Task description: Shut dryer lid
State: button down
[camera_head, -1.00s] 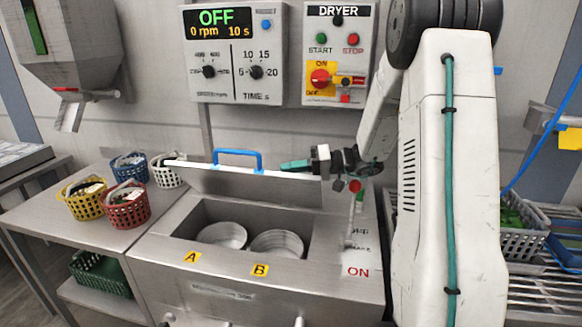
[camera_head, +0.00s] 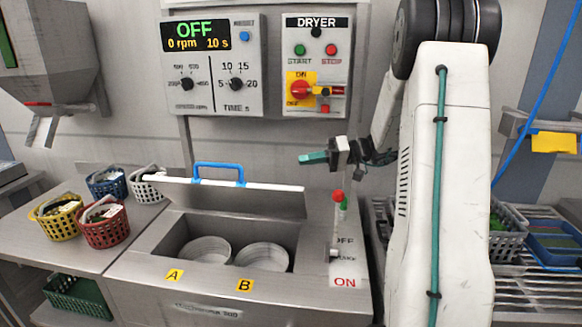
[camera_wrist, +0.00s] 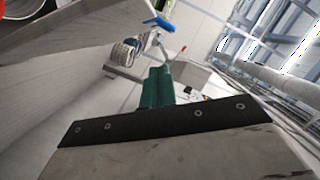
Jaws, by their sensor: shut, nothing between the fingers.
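The dryer (camera_head: 150,292) is a steel box with two round drums inside, labelled A and B. Its lid (camera_head: 240,208) stands raised and tilted at the back of the opening, with a blue handle (camera_head: 219,166) on its top edge. My gripper (camera_head: 304,158) has green fingers, shut and empty, and hangs above and right of the lid, apart from the handle. In the wrist view the green fingers (camera_wrist: 158,80) are together, and the blue handle (camera_wrist: 158,21) shows beyond them. The control panel (camera_head: 213,64) reads OFF, 0 rpm, 10 s.
The dryer switch box (camera_head: 318,66) is on the wall behind. A red-tipped lever (camera_head: 338,196) stands at the dryer's right. Blue, white, yellow and red baskets (camera_head: 104,222) crowd the left counter. A green crate (camera_head: 77,297) sits below. A grey basket (camera_head: 507,242) is at right.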

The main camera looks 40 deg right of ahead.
jog(key=shift+n, duration=0.3)
jog(key=x, duration=1)
jog(key=shift+w+a, duration=0.25)
jog(key=shift+s+a+f, duration=0.65)
jog(key=shift+s+f, duration=0.05)
jog(key=shift+f, duration=0.1)
jog(key=shift+s+a+f, duration=0.4)
jog(key=shift+f, duration=0.05)
